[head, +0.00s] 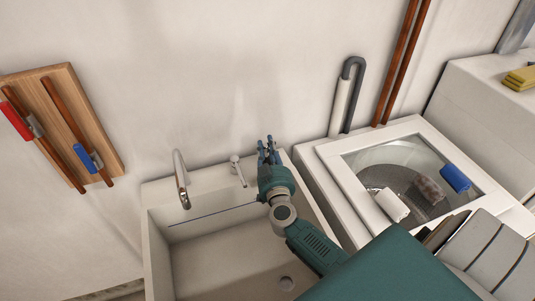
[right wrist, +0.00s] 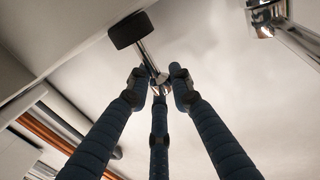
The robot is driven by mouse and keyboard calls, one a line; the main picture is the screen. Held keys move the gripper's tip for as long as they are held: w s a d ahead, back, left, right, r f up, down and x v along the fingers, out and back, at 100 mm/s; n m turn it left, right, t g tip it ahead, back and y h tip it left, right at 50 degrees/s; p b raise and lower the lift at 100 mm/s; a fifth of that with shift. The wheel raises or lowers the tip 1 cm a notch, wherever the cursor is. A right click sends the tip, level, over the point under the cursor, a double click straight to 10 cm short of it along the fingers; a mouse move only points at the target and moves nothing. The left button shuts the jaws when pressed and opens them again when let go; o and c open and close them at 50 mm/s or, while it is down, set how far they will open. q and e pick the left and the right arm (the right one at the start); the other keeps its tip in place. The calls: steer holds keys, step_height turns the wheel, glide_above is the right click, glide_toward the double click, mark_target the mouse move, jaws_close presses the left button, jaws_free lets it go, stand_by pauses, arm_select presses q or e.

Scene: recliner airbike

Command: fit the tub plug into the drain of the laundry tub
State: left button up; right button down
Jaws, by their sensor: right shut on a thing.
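My right gripper (head: 266,149) is above the back rim of the white laundry tub (head: 158,262), beside the small tap. In the right wrist view its three dark blue fingers (right wrist: 160,85) are closed around the end of a chrome stem. A dark, short, round piece at the stem's other end looks like the tub plug (right wrist: 131,30). It sticks out beyond the fingertips, tilted, and I cannot make it out in the head view. The round drain (head: 286,283) is in the tub floor, apart from the gripper. My left gripper is not in view.
A tall curved faucet (head: 181,180) and a small tap (head: 237,170) stand on the tub's back rim. A washing machine (head: 322,164) with cloths inside adjoins the tub's right side. A wooden board with red and blue valves (head: 62,126) hangs left. The tub basin is largely clear.

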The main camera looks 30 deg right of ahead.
step_height(320, 180, up, 20)
steer(key=p, duration=0.9)
steer(key=s+a+f+n+y+b, duration=0.2)
steer(key=s+a+f+b, duration=0.3)
steer(key=s+a, duration=0.4)
steer(key=s+a+f+n+t+y+b, duration=0.1)
steer(key=s+a+f+n+y+b, duration=0.2)
steer(key=s+a, duration=0.7)
steer(key=s+f+y+b, duration=0.2)
steer(key=s+b, duration=0.1)
steer(key=s, duration=0.2)
steer(key=shift+f+t+y, duration=0.15)
steer(key=shift+t+y, duration=0.15)
